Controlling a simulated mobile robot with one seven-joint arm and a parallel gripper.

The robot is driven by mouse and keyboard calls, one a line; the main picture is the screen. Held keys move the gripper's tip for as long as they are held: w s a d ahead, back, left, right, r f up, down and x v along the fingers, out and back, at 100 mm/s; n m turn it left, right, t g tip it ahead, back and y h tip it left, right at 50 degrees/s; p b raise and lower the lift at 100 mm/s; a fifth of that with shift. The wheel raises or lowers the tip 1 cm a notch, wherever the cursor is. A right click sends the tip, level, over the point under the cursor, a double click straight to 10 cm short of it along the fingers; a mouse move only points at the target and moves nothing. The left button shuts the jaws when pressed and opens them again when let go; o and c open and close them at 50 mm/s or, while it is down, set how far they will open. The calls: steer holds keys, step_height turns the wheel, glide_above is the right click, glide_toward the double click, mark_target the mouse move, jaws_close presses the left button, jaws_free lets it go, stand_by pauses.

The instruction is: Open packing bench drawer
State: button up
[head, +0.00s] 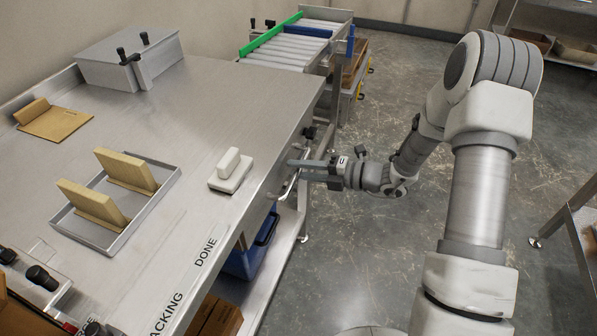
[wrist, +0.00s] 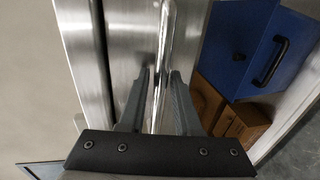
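The packing bench (head: 215,105) has a steel top, and its drawer front (wrist: 130,45) fills the left and middle of the wrist view. The drawer's shiny bar handle (wrist: 167,35) runs between my fingers; in the head view the handle (head: 289,188) shows at the bench's right edge. My gripper (head: 296,164) reaches in from the right at the handle. In the wrist view my gripper (wrist: 160,80) is open, with one finger on each side of the bar and gaps beside it. The drawer looks closed against the bench.
A blue bin (head: 250,250) and brown boxes (head: 215,318) are on the shelf below. On the bench top are a white block (head: 231,170), a tray (head: 75,228) with tan pieces and a metal box (head: 105,68).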

steer(key=shift+w+a, duration=0.1)
steer(key=shift+a, duration=0.1)
jaws_close()
stand_by(1.4)
